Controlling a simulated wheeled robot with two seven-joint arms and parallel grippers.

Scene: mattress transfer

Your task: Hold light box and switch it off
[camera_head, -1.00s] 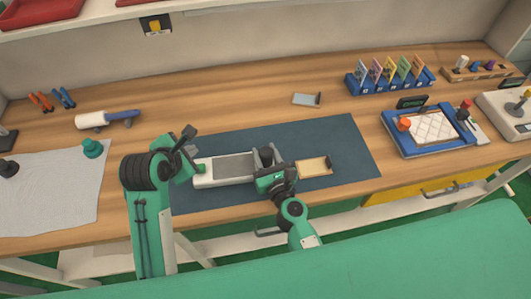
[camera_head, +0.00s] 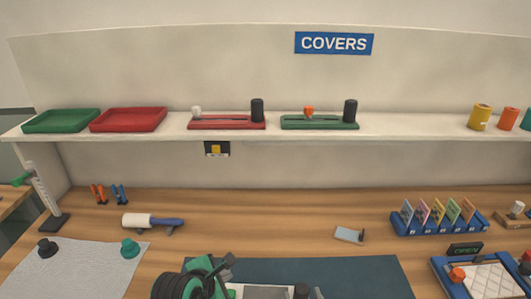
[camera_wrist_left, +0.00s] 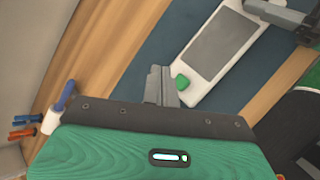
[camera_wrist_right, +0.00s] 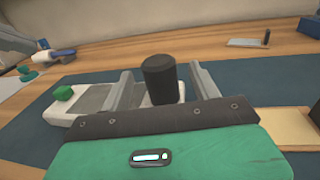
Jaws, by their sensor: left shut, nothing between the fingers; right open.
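The light box is a white slab with a grey panel; only its top edge shows at the bottom of the head view (camera_head: 265,292). The left wrist view shows more of its panel (camera_wrist_left: 215,50). A green button (camera_wrist_left: 182,83) sits on its left end, just beside my left gripper (camera_wrist_left: 157,72), which is shut and empty; contact is unclear. A black upright post (camera_wrist_right: 160,78) stands at the right end in the right wrist view. My right gripper (camera_wrist_right: 160,66) is open, with one finger on each side of the post.
Behind is a shelf (camera_head: 260,134) with trays and covers, under a COVERS sign (camera_head: 335,43). A small black-and-yellow wall plate (camera_head: 216,149) hangs below it. A roller (camera_head: 152,222) and a phone-like piece (camera_head: 349,234) lie on the bench, with clear wood between.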

